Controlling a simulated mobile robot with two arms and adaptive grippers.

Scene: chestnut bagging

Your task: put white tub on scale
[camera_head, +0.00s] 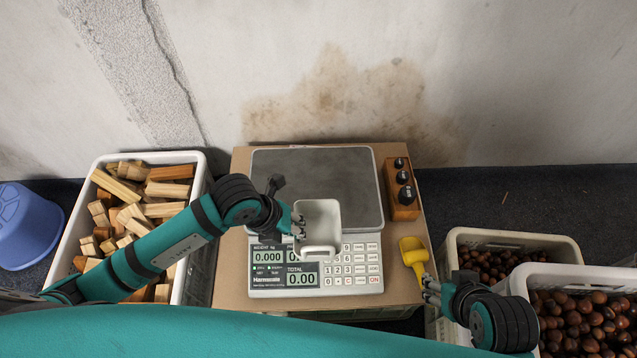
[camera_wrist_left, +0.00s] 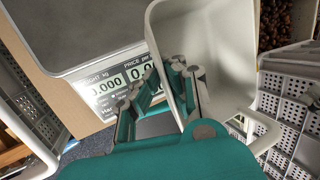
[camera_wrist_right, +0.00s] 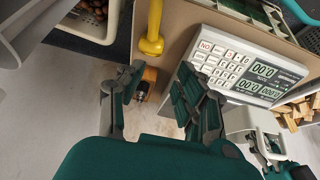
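The white tub (camera_head: 318,215) hangs over the front panel of the scale, covering part of its display and keys. The scale's flat grey plate (camera_head: 318,175) lies just behind it and is bare. My left gripper (camera_head: 298,226) is shut on the tub's left wall. In the left wrist view the gripper (camera_wrist_left: 165,88) has fingers on both sides of the wall of the tub (camera_wrist_left: 205,35). The tub looks empty. My right gripper (camera_head: 430,290) is at the right front, near the yellow scoop (camera_head: 413,257). The right wrist view shows its fingers (camera_wrist_right: 160,95) apart and empty.
The scale stands on a brown box (camera_head: 232,290), with a wooden weight block (camera_head: 400,190) at its right. A white crate of wood blocks (camera_head: 200,190) stands left, near a blue tub (camera_head: 25,225). Two chestnut crates (camera_head: 515,236) stand right. A wall rises behind.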

